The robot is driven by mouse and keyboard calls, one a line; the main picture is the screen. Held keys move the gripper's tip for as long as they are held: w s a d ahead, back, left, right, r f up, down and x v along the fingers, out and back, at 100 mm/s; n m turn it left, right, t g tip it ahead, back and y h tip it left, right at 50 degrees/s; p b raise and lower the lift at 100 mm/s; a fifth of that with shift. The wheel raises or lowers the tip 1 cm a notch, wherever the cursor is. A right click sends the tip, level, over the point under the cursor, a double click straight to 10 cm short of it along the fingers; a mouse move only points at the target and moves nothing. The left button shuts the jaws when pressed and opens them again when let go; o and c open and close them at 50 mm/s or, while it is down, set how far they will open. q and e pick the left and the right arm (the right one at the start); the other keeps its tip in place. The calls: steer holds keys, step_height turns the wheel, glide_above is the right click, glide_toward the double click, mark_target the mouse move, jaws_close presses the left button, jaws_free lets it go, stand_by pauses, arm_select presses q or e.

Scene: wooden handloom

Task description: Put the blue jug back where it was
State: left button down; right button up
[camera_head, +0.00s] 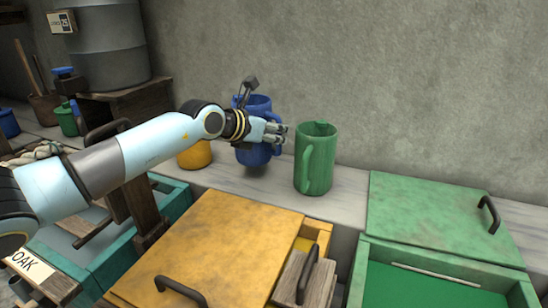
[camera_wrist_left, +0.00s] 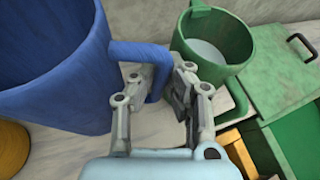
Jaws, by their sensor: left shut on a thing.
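The blue jug (camera_head: 252,152) is upright at the wall-side stone ledge, between a yellow vessel and a green jug. A dark shadow shows under it, and it seems to hang slightly above the ledge. My left gripper (camera_head: 277,134) is in front of the jug and shut on its handle. In the left wrist view the blue jug (camera_wrist_left: 50,70) fills the left side, and its handle (camera_wrist_left: 140,52) runs between the fingers of my left gripper (camera_wrist_left: 160,82). My right gripper is not in view.
The green jug (camera_head: 318,165) stands close right of my gripper. The yellow vessel (camera_head: 194,155) stands left, partly behind my arm. The ledge (camera_head: 348,205) has bare room right of the green jug. A yellow lid (camera_head: 215,240) and a green lid (camera_head: 430,215) lie in front.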

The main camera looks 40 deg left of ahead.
mark_target(277, 151)
arm_select(q)
steer(key=shift+w+f, duration=0.1)
steer(key=shift+f, duration=0.6)
step_height(277, 151, down, 4)
steer(key=shift+r+b, duration=0.2)
steer(key=shift+b, duration=0.5)
steer(key=shift+r, duration=0.1)
steer(key=c, duration=1.8)
jaws_free()
steer(key=shift+f, duration=0.25)
steer(key=o, duration=0.4)
steer(key=shift+r, duration=0.1)
